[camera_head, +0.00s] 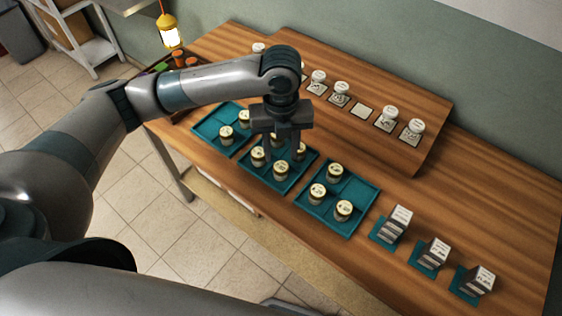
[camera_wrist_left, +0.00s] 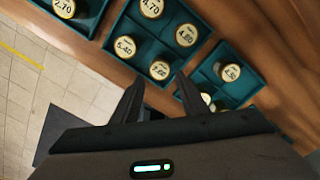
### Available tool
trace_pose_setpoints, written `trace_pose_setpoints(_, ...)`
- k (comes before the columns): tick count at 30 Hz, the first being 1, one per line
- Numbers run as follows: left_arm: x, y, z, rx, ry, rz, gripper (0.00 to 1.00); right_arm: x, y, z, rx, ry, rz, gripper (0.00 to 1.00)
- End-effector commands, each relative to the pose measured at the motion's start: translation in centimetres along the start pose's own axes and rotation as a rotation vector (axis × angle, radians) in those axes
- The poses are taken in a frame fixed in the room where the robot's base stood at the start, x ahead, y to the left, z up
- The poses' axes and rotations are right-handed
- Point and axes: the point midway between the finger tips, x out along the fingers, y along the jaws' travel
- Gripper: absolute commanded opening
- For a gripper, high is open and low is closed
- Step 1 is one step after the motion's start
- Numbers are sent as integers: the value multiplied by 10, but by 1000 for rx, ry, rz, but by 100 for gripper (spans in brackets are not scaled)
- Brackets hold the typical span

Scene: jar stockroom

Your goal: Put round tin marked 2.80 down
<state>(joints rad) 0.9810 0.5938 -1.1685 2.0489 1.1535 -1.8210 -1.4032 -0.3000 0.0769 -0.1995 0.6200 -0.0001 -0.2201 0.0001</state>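My left gripper (camera_head: 281,152) is above the middle teal tray (camera_head: 250,178), pointing down. In the left wrist view its two fingers (camera_wrist_left: 160,85) are spread apart with nothing held between them. Just beyond the fingertips, a round tin (camera_wrist_left: 160,69) with a cream lid stands in that tray; its label may read 2.80 or 7.60, I cannot tell which. Tins marked 5.40 (camera_wrist_left: 126,46), 4.80 (camera_wrist_left: 187,36) and 4.70 (camera_wrist_left: 152,8) stand beside it in the same tray. The fingers partly cover the tray in the head view. My right gripper is not in view.
The left tray (camera_head: 207,125) and right tray (camera_head: 330,221) also hold round tins. Stacks of square boxes (camera_head: 397,222) stand on small teal mats at the right. White-lidded jars (camera_head: 341,88) stand on a raised shelf behind. A yellow lantern (camera_head: 168,28) is at the back left.

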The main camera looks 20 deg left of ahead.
Motion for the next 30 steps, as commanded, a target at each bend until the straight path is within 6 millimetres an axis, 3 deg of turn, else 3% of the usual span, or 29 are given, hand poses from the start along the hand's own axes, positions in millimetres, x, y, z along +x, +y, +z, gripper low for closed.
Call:
trace_pose_setpoints(6, -32, -1, 1, 0, -3, -3, 40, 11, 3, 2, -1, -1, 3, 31)
trace_pose_setpoints(11, -44, 0, 0, 0, 0, -1, 40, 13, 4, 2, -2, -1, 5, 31)
trace_pose_setpoints(30, -47, 0, 0, 0, 1, 0, 40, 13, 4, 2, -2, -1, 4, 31)
